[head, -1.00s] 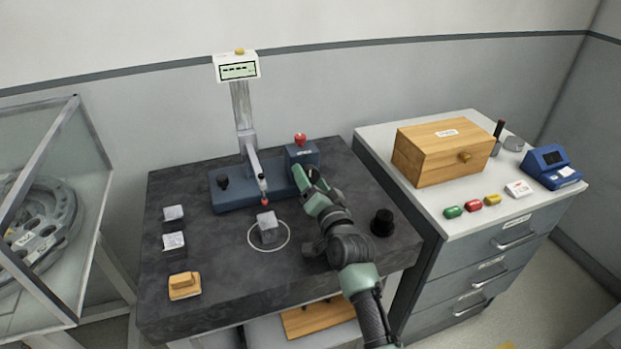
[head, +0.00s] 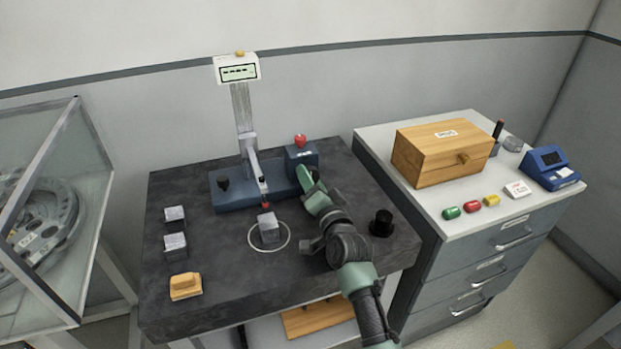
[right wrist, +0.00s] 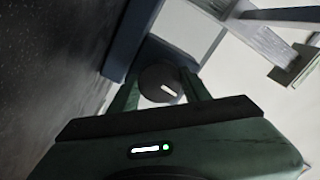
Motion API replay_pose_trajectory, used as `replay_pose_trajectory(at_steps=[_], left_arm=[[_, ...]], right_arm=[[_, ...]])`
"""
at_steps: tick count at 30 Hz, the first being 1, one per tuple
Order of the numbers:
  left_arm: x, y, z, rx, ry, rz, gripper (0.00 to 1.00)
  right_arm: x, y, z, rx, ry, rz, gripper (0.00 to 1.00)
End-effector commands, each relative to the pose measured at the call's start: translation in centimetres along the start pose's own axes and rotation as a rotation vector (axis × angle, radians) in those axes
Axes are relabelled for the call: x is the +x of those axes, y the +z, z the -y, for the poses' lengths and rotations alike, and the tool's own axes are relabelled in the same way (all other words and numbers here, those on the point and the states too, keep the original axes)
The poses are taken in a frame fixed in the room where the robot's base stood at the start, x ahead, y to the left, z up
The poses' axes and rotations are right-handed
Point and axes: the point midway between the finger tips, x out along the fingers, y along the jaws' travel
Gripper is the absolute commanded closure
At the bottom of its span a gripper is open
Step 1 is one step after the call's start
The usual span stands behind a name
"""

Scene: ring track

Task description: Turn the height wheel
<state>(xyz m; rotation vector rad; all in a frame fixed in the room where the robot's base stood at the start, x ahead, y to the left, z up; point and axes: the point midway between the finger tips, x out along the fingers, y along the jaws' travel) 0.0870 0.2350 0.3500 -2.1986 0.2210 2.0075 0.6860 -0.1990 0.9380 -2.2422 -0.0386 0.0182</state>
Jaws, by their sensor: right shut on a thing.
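The height gauge has a blue base (head: 240,195), a grey column (head: 242,110) and a display (head: 238,69) showing dashes. Its probe arm with a red tip (head: 265,206) is just above a grey block (head: 268,227) inside a white circle; I cannot tell whether they touch. My right gripper (head: 306,178) is at the front of the blue housing on the base's right end. In the right wrist view the dark round wheel (right wrist: 160,82), with a pale mark, sits between the fingers, and the gripper is shut on it. In the head view the gripper hides the wheel. My left gripper is not in view.
On the dark slab are two more grey blocks (head: 175,217), a wooden piece (head: 185,287) and a black cylinder (head: 382,222). A red knob (head: 300,141) tops the housing. A cabinet at right holds a wooden box (head: 440,155). A glass case (head: 50,200) stands at left.

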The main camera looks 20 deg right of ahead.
Motion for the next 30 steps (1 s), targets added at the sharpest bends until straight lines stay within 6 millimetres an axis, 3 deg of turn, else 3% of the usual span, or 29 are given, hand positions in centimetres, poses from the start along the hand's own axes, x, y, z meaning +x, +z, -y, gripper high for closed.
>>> replay_pose_trajectory(at_steps=[18,30], left_arm=[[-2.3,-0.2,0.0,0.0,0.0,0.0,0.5],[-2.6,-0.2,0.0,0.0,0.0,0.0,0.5]], right_arm=[[0.0,0.0,0.0,0.443,0.003,0.001,0.93],[0.0,0.0,-0.1,0.554,0.002,0.0,0.93]])
